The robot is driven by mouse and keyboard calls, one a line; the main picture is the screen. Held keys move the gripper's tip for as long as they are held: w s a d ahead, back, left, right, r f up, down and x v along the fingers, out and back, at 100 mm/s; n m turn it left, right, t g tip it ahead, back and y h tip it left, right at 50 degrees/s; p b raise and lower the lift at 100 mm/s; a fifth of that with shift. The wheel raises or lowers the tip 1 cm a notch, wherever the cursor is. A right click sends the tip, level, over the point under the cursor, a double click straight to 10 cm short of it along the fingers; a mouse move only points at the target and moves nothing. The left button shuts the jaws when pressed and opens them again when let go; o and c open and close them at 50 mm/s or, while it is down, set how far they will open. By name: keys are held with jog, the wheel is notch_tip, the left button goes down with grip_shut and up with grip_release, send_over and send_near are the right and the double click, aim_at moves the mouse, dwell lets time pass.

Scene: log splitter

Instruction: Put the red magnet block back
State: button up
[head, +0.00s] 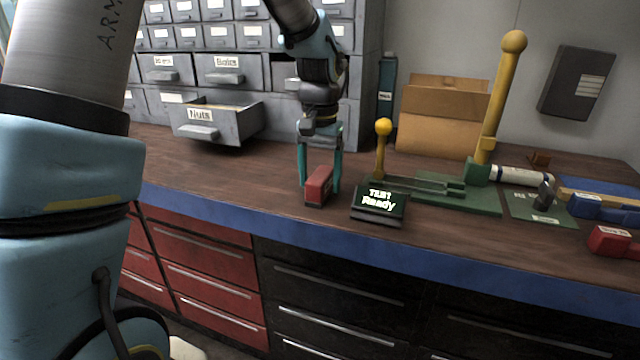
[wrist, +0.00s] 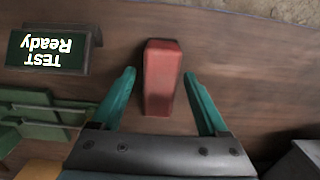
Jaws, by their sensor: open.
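The red magnet block (head: 319,186) sits on the brown wooden worktop, left of the small test display. In the wrist view the red block (wrist: 162,78) lies lengthwise between and beyond the teal fingertips. My gripper (head: 320,172) points down at the block, with a finger at each side. In the wrist view my gripper (wrist: 159,75) is open, with a gap between each finger and the block. The block's underside is hidden.
The display (head: 379,202) reading "TEST Ready" stands close right of the block. Behind it is a green lever fixture (head: 430,193) with yellow-knobbed handles. An open "Nuts" drawer (head: 215,122) juts out at left. Another red block (head: 612,241) lies at the right edge. The blue front edge (head: 330,235) is near.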

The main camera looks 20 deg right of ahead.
aim_at(318, 174)
jog(key=r, duration=0.3)
jog(key=r+b, duration=0.1)
jog(key=r, duration=0.6)
jog(key=shift+w+a, duration=0.1)
jog(key=shift+w, duration=0.15)
